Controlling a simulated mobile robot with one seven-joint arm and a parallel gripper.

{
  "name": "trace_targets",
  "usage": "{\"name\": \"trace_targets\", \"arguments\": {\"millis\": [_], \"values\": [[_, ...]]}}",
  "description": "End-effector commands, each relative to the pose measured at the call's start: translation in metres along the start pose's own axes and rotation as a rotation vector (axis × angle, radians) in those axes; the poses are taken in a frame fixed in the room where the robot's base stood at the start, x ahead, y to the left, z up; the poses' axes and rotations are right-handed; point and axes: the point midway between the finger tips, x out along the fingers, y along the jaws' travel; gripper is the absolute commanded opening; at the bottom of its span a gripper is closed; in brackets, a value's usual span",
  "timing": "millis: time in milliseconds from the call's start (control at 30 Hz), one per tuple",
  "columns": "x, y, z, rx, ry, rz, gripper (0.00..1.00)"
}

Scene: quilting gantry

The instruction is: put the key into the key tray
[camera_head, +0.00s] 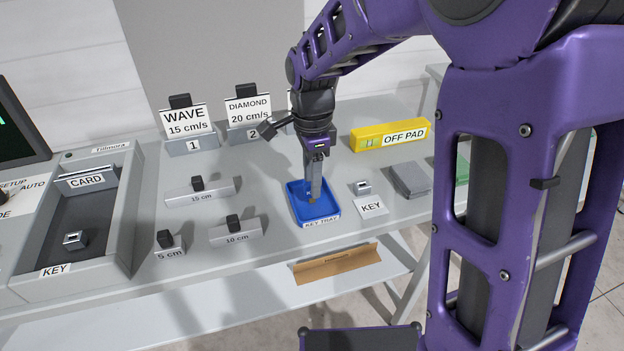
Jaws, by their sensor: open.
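The blue key tray (296,203) sits near the front edge of the bench, with a "KEY TRAY" label on its front. My gripper (315,196) points straight down into the tray, with its fingers open. A small orange-brown piece (313,202) shows at the fingertips, low inside the tray. It may be the key, but it is too small and too covered by the fingers to be sure. I cannot tell whether it touches the tray floor.
A small metal block (361,187) stands behind a "KEY" card (371,208), right of the tray. Grey blocks (410,180) and a yellow "OFF PAD" block (388,135) lie further right. Labelled length blocks (235,232) stand left. A brown angled piece (336,264) is below the front edge.

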Motion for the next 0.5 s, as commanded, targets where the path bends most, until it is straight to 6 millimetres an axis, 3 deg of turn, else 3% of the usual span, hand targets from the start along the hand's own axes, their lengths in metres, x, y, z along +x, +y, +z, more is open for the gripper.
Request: {"name": "trace_targets", "arguments": {"millis": [300, 500], "values": [[-0.070, -0.001, 0.000, 0.000, 0.000, -0.005, 0.46], [-0.101, -0.001, 0.000, 0.000, 0.000, -0.003, 0.46]]}}
